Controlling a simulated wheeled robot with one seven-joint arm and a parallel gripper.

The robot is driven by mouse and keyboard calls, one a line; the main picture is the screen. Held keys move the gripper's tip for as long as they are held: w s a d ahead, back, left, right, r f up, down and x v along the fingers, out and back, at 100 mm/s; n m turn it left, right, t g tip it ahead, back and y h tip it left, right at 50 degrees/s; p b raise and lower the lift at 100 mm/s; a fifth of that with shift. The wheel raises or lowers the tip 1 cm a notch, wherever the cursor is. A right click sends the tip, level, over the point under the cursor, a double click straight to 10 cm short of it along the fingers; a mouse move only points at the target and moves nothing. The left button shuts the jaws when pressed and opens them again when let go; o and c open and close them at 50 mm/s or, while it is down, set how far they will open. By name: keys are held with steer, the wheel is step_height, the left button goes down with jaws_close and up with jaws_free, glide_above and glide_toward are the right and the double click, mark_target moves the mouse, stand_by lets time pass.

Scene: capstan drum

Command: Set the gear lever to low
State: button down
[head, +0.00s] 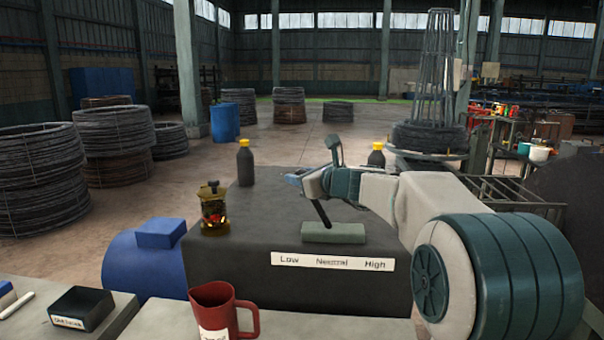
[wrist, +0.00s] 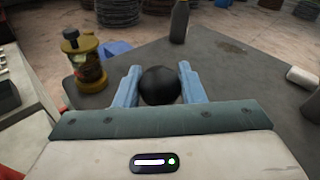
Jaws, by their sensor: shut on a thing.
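The gear lever (head: 321,213) is a dark rod rising from a grey-green base (head: 333,233) on top of the dark gearbox housing. The rod leans left, towards the Low end of the white label (head: 332,261) reading Low, Neutral, High. Its black knob (wrist: 162,86) sits between the two blue fingers of my gripper (wrist: 158,84) in the wrist view. My gripper (head: 300,180) is shut on the knob. In the head view the fingers and arm hide the knob.
A glass oil cup (head: 214,210) stands left on the housing. Yellow-capped bottles (head: 245,163) (head: 376,156) stand behind. A red mug (head: 222,312) and a black box (head: 82,309) are in front. A blue motor (head: 143,262) lies left.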

steer(key=shift+a+f, duration=0.15)
steer(key=shift+a, duration=0.05)
steer(key=c, duration=1.4)
jaws_free()
steer(key=o, duration=0.4)
steer(key=shift+a, duration=0.1)
steer(key=shift+o, duration=0.2)
steer(key=shift+a, duration=0.15)
steer(key=shift+d, duration=0.35)
steer(key=shift+s+d, duration=0.2)
steer(key=shift+s, duration=0.1)
steer(key=b+v, duration=0.3)
steer(key=v, duration=0.9)
steer(key=shift+s+r, duration=0.25)
steer(key=shift+s, duration=0.15)
